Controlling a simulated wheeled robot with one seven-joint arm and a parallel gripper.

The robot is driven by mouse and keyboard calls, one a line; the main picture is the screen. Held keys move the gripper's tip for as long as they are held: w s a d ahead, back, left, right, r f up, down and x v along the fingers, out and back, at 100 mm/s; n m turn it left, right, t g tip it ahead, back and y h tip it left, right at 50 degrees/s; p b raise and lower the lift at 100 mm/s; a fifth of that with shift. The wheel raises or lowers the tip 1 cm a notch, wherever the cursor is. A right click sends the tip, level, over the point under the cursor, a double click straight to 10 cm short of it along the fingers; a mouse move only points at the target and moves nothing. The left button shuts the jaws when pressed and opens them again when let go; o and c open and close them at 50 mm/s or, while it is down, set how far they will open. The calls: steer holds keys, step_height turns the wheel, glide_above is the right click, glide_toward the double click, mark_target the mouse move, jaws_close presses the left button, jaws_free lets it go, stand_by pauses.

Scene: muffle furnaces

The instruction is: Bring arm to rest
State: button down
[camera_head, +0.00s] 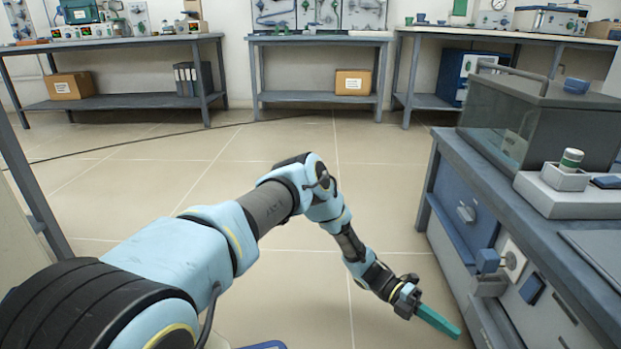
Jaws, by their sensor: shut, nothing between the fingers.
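My arm reaches forward from the bottom left, bends at the elbow and slopes down to the right. My gripper (456,333), with green fingers, is shut and empty.
The right-hand bench (480,172) has blue drawers, a glass-fronted box (545,112) and a white block holding a jar (571,160). Benches (318,40) line the back wall, with cardboard boxes (353,82) on lower shelves. A dark cable crosses the floor. The middle floor (240,155) is clear.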

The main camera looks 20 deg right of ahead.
steer(key=w+a+r+m+t+y+p, duration=0.3)
steer(key=w+a+r+m+t, duration=0.2)
steer(key=w+a+r+m, duration=0.6)
steer(key=w+a+r+m+t+y+p, duration=0.4)
steer(key=w+a+r, duration=0.4)
steer(key=a, duration=0.6)
steer(key=s+a+r+m+t+y+p, duration=0.1)
steer(key=a+r+m+t, duration=0.35)
steer(key=a+r, duration=0.6)
steer(key=s+a+r+m+t+p, duration=0.15)
steer(key=a+r+m+t, duration=0.3)
steer(key=a+r, duration=0.6)
step_height(320, 180, up, 35)
steer(key=a+p, duration=0.2)
steer(key=p, duration=3.6)
steer(key=shift+w+a+m, duration=0.2)
steer(key=shift+w+m, duration=0.1)
steer(key=shift+w, duration=0.15)
